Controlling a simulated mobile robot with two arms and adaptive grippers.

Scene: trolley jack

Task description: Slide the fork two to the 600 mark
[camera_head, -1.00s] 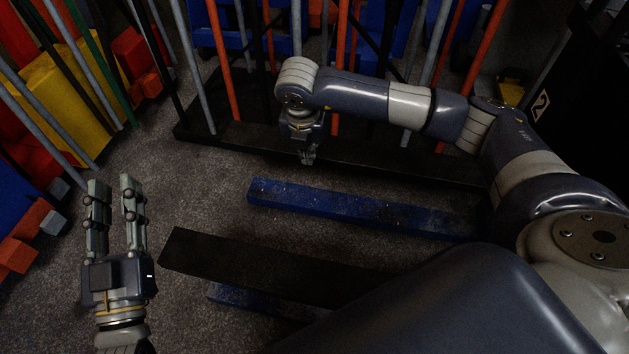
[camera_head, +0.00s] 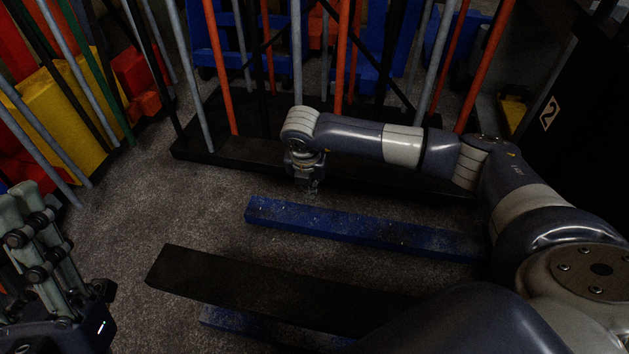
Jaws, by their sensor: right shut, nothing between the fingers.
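Two blue forks lie low over the floor, a far one (camera_head: 360,229) and a near one (camera_head: 262,326). A black bar (camera_head: 265,288) covers much of the near one. I cannot tell which is fork two, and no 600 mark is readable. My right gripper (camera_head: 311,190) points down just behind the far fork's left part. It is shut and empty; whether it touches the fork is unclear. My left gripper (camera_head: 22,200) is at the lower left edge, partly cut off, its fingers apart and empty, well away from the forks.
A black rack base (camera_head: 215,150) with upright grey and orange poles stands behind the forks. Yellow (camera_head: 75,130) and red blocks stand at the left. A dark panel with a "2" label (camera_head: 549,113) is at the right. Grey floor (camera_head: 150,215) is clear left of the forks.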

